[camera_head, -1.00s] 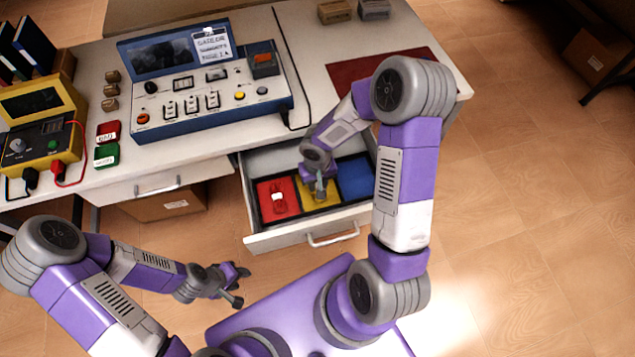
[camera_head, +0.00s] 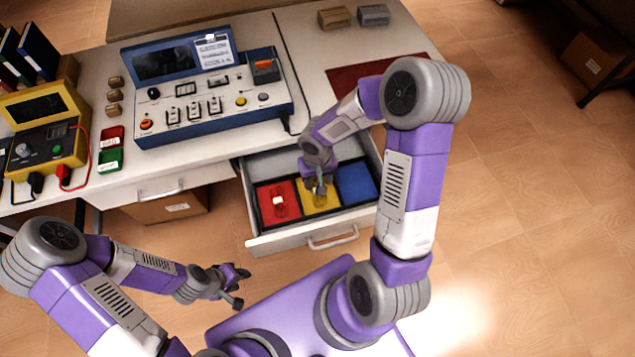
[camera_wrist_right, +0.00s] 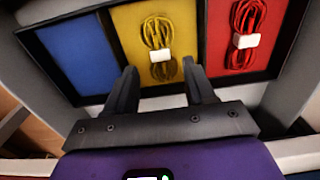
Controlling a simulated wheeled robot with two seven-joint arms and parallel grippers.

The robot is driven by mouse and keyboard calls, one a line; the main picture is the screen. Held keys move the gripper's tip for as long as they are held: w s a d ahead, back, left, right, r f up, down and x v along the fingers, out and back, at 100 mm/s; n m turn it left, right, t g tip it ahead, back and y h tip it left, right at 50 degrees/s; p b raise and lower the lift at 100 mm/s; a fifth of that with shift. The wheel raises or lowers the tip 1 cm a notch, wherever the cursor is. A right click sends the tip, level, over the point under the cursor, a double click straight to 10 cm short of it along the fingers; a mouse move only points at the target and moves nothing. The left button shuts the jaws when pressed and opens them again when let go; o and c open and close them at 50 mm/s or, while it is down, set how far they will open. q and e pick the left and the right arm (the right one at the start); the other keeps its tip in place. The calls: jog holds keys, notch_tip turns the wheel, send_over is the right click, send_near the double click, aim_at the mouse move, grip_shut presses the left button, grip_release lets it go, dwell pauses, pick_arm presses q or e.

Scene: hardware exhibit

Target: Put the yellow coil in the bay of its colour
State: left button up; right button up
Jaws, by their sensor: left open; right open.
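The yellow coil (camera_wrist_right: 158,34) lies in the yellow bay (camera_wrist_right: 128,22) of the open drawer, in the right wrist view. In the head view the yellow bay (camera_head: 330,202) is partly hidden behind my right gripper (camera_head: 319,188), as is most of the coil. My right gripper, also in the right wrist view (camera_wrist_right: 161,82), is open, with its fingertips over the near side of the yellow bay and apart from the coil. My left gripper (camera_head: 240,284) is open and empty, in front of the desk, left of the drawer.
A red coil (camera_head: 279,203) lies in the red bay beside the yellow one. The blue bay (camera_head: 356,181) is empty. The drawer handle (camera_head: 333,238) faces me. A blue console (camera_head: 205,95) and yellow meter (camera_head: 45,135) stand on the desk.

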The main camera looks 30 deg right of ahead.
notch_tip(320, 180, up, 7)
jog(key=p, duration=0.2)
jog(key=shift+r, duration=0.15)
dwell(0.4)
